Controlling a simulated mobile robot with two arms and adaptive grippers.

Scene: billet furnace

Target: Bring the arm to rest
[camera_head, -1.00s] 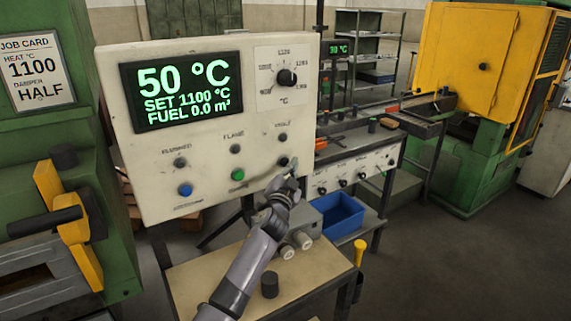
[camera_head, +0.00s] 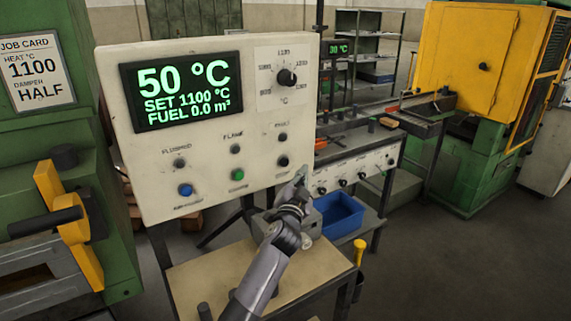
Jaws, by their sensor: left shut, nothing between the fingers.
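My left arm comes up from the bottom of the head view, and its left gripper (camera_head: 301,174) is shut and empty. The gripper is by the lower right corner of the cream control panel (camera_head: 230,218), with no button visibly between its fingers. The panel's display (camera_head: 182,90) reads 50 °C, SET 1100 °C and FUEL 0.0 m³. A dial (camera_head: 287,77) is at its upper right, with a blue button (camera_head: 186,190), a green button (camera_head: 238,174) and a black button (camera_head: 283,161) below. My right gripper is out of view.
A beige-topped table (camera_head: 215,275) stands below the panel. A blue bin (camera_head: 339,217) is behind my gripper. A green furnace with a yellow handle (camera_head: 75,225) is at left, a yellow machine (camera_head: 465,60) at right. The floor (camera_head: 450,270) at lower right is clear.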

